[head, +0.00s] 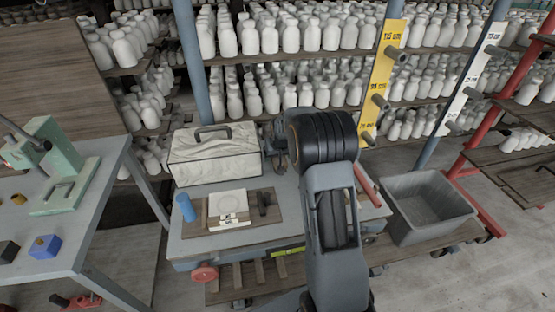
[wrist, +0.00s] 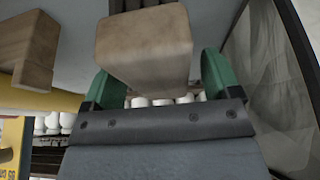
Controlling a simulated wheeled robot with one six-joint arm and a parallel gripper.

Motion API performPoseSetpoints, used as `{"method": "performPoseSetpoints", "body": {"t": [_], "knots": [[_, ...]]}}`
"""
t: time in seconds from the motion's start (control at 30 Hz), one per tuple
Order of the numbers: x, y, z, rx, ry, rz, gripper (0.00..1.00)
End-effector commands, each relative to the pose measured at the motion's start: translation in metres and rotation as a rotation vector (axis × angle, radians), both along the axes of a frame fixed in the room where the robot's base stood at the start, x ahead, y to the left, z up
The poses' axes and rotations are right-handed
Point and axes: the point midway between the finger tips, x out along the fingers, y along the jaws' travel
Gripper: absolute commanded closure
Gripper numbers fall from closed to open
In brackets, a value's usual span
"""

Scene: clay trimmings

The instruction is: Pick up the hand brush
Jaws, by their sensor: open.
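A wooden block-shaped piece (wrist: 145,45) is close up in the wrist view, between the two green fingers of my gripper (wrist: 162,78). It may be part of the hand brush, but no bristles show, so I cannot tell. The fingers stand apart on either side of it. I see no clear grip, and contact is unclear. In the head view my arm covers the middle right of the work table (head: 190,245), and my gripper and whatever lies under it are hidden. No hand brush can be made out for certain there.
A white marbled box (head: 215,160) with a handle stands on the table's back left. A blue bottle (head: 186,207), a white slab (head: 228,205) and a dark tool (head: 263,201) are in front. A grey bin (head: 425,205) is right. Another wooden piece (wrist: 28,48) shows in the wrist view.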

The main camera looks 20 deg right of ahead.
Motion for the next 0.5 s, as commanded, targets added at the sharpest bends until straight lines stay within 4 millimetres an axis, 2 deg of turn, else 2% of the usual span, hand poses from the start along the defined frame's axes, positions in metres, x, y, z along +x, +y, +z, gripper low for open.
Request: {"method": "performPoseSetpoints", "body": {"t": [0.27, 0.5], "knots": [[0.0, 0.0, -0.0002, 0.0, 0.0, 0.0, 0.17], [0.0, 0.0, -0.0003, 0.0, 0.0, 0.0, 0.38]]}}
